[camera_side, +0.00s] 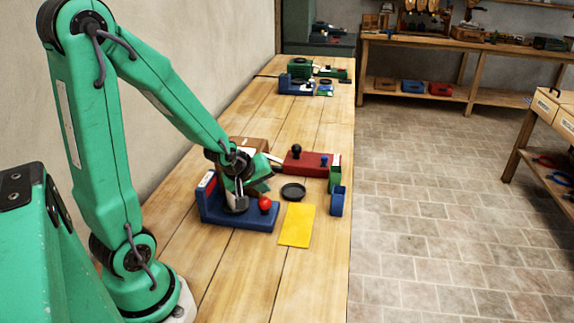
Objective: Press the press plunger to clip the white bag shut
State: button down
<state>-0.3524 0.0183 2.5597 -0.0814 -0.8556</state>
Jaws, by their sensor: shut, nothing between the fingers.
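A blue press-like fixture (262,222) stands on the wooden bench, with a low base and an upright back at its left that carries a white and red label. A red ball (265,203) sits at the right part of its base. My gripper (236,206) points down over the middle of this fixture, left of the red ball. Its fingers are shut with nothing between them. The arm and gripper hide much of the fixture's middle. I cannot clearly make out the plunger or the white bag there, nor whether the fingertips touch anything.
A yellow sheet (297,225), a black round dish (293,192) and a blue open container (338,201) lie right of the fixture. Behind are a red block (306,163) with knobs, a green box (335,176) and a brown box (250,145). The front bench is bare.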

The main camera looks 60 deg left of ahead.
aim_at(264, 202)
jog(key=shift+r, duration=2.5)
jog(key=s+d+r+m+g+h, duration=0.1)
jog(key=s+d+r+m+h, duration=0.1)
jog(key=s+d+r+m, duration=0.8)
jog(key=s+d+m, duration=0.1)
jog(key=d+m, duration=0.1)
jog(key=m, duration=0.1)
jog(key=shift+s+d+m+h, duration=0.25)
jog(key=shift+s+m+h, duration=0.05)
jog(key=shift+m, duration=0.1)
jog(key=shift+w+r, duration=0.1)
jog(key=shift+r, duration=0.05)
